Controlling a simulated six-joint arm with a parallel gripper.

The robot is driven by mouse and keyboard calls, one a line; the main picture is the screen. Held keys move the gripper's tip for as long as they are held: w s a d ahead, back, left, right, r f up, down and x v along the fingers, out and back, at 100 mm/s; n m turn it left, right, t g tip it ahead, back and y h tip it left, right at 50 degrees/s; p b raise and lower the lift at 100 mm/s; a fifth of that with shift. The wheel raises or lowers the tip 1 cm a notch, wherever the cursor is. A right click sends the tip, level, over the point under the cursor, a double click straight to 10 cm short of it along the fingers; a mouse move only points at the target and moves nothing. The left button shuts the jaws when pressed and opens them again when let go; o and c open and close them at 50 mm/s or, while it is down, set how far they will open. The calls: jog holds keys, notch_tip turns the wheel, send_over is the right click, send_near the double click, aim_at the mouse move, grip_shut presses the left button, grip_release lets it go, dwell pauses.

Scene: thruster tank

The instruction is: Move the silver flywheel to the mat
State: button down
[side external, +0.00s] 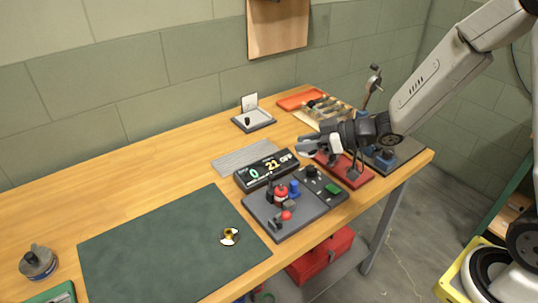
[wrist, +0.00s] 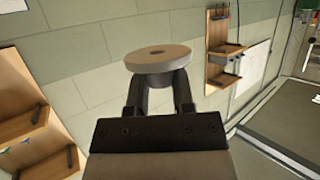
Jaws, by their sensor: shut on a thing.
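A pale silver-grey disc with a small central hole, the flywheel (wrist: 178,60), is between my gripper's fingertips (wrist: 158,80) in the wrist view. My gripper is shut on it. In the side external view my gripper (side external: 312,146) is over the right part of the bench, above and behind the red tray, and the flywheel shows only as a small pale shape at the fingertips. The dark green mat (side external: 140,255) lies flat at the front left of the bench, well to the left of my gripper.
A small gold and black wheel (side external: 229,237) lies on the mat near its right edge. A digital display (side external: 266,170) and a grey tray with red and blue parts (side external: 262,212) stand between gripper and mat. A grey keyboard-like slab (side external: 244,157) lies behind. The mat's left and middle are clear.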

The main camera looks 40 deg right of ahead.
jog(key=s+a+n+g+y, duration=0.2)
jog(key=s+n+g+y, duration=0.2)
jog(key=s, duration=0.6)
jog(key=shift+s+r+n+g+y, duration=0.2)
jog(key=shift+n+g+y, duration=0.2)
jog(key=shift+n+g, duration=1)
jog(key=shift+w, duration=0.1)
send_over(280, 185)
jog(key=s, duration=0.2)
notch_tip(280, 185, down, 8)
jog(key=shift+w+d+r, duration=0.1)
jog(key=shift+w+d, duration=0.05)
jog(key=shift+w+f, duration=0.4)
jog(key=shift+f, duration=0.05)
jog(key=shift+w+f, duration=0.5)
jog(key=shift+f, duration=1.5)
